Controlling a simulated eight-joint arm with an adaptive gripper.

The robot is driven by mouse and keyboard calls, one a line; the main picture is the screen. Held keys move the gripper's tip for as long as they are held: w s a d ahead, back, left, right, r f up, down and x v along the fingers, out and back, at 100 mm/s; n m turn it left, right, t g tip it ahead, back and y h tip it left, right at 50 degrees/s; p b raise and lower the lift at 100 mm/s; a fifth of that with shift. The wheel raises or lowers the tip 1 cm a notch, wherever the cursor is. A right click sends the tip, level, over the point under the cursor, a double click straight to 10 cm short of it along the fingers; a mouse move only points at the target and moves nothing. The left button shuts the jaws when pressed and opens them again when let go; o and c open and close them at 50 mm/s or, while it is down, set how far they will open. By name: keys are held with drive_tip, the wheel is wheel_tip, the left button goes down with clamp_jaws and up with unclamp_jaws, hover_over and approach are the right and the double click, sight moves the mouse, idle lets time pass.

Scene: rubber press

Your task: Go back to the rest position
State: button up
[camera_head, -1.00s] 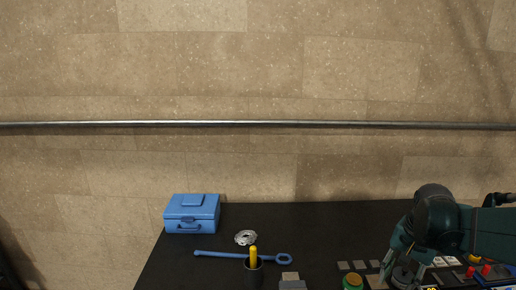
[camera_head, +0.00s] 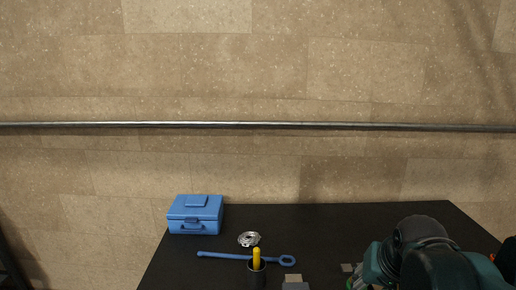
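My dark teal arm (camera_head: 420,258) comes in at the lower right of the head view, low over the black table (camera_head: 325,222). My gripper is at or below the bottom edge, hidden by the arm or cut off, so its fingers cannot be made out.
A blue toolbox (camera_head: 195,214) stands at the table's back left. A silver metal part (camera_head: 249,239) and a blue wrench (camera_head: 225,255) lie near it. A dark cup (camera_head: 257,274) holds a yellow-handled tool (camera_head: 256,257). A grey block (camera_head: 295,285) is beside it. The back middle is clear.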

drive_tip(key=s+a+n+t, duration=0.2)
drive_tip(key=s+a+n, duration=0.2)
drive_tip(key=s+a, duration=0.1)
drive_tip(key=shift+a+r+y, duration=0.25)
drive_tip(key=shift+a+y, duration=0.05)
drive_tip(key=shift+a, duration=0.6)
drive_tip(key=shift+s+f, duration=0.1)
drive_tip(key=shift+f, duration=0.05)
idle(0.9)
wheel_tip(320, 180, down, 16)
drive_tip(key=b, duration=1.5)
drive_tip(key=shift+r+b, duration=0.25)
drive_tip(key=shift+b, duration=0.1)
idle(0.4)
